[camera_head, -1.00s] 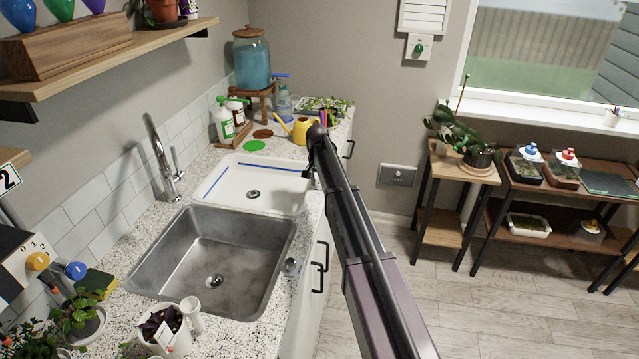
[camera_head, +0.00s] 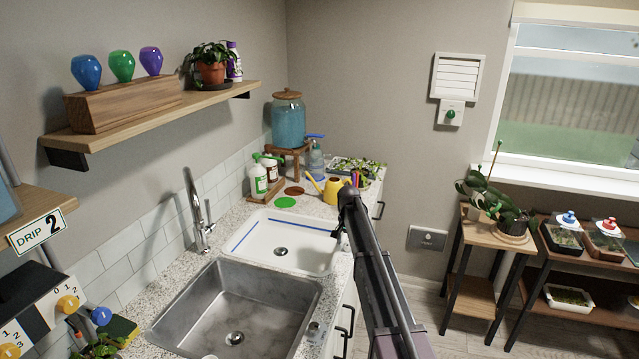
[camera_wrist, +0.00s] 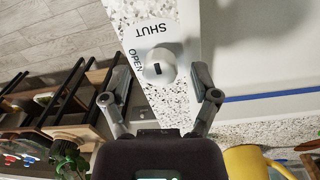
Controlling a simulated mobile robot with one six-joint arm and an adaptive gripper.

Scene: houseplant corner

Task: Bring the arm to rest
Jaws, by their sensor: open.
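My gripper (camera_wrist: 162,98) shows in the wrist view with its two fingers spread and nothing between them. Past the fingertips is a round metal knob (camera_wrist: 158,66) on the speckled counter, with a plate marked SHUT and OPEN; its dark mark is near the OPEN side. I cannot tell whether a fingertip touches the counter. In the head view my arm reaches forward from the lower right, and its end (camera_head: 345,200) is beside the right edge of the white basin (camera_head: 312,262). The fingers are hard to make out there.
A steel sink (camera_head: 272,282) lies nearer than the white basin. A yellow watering can (camera_head: 338,190), spray bottles (camera_head: 258,178) and a blue water dispenser (camera_head: 288,122) stand at the counter's far end. A plant stand (camera_head: 483,222) is to the right. The floor between is clear.

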